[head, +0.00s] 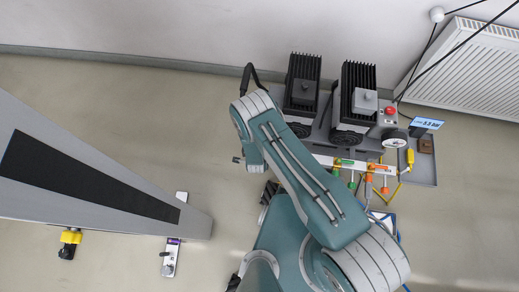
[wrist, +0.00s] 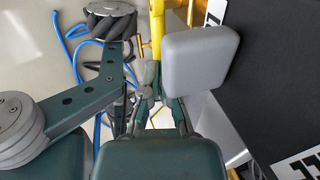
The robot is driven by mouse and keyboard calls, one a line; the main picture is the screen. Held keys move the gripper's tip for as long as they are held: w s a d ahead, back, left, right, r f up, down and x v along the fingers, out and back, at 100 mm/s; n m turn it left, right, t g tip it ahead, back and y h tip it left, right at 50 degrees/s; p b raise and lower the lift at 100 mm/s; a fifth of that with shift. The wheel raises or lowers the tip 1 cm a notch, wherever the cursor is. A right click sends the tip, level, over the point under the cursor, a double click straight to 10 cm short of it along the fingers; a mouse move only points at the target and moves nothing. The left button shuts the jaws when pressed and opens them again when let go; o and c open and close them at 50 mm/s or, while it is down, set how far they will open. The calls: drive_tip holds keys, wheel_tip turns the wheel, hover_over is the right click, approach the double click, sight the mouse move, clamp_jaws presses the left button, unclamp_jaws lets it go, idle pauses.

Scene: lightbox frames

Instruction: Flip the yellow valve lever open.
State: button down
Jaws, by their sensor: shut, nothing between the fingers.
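In the head view, a small upright yellow piece (head: 410,157), which looks like the valve lever, stands at the right end of the bench with the pipework. In the wrist view, a yellow bar (wrist: 157,30) comes down from the top edge to just beyond my fingertips. I cannot tell whether it is the lever or a pipe, nor whether it touches them. My gripper (wrist: 148,75) is shut and empty, with its grey tips close together in the wrist view. In the head view I cannot make it out.
The grey bench (head: 425,175) carries two black finned motors (head: 303,80), a red button (head: 390,111) and a small blue display (head: 427,123). Coloured fittings line its front. In the wrist view, a grey pad (wrist: 200,62) and a dark panel (wrist: 275,80) crowd the right; a blue hose (wrist: 75,45) lies left.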

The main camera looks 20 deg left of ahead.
drive_tip(key=shift+w+f, duration=0.1)
drive_tip(key=shift+f, duration=0.3)
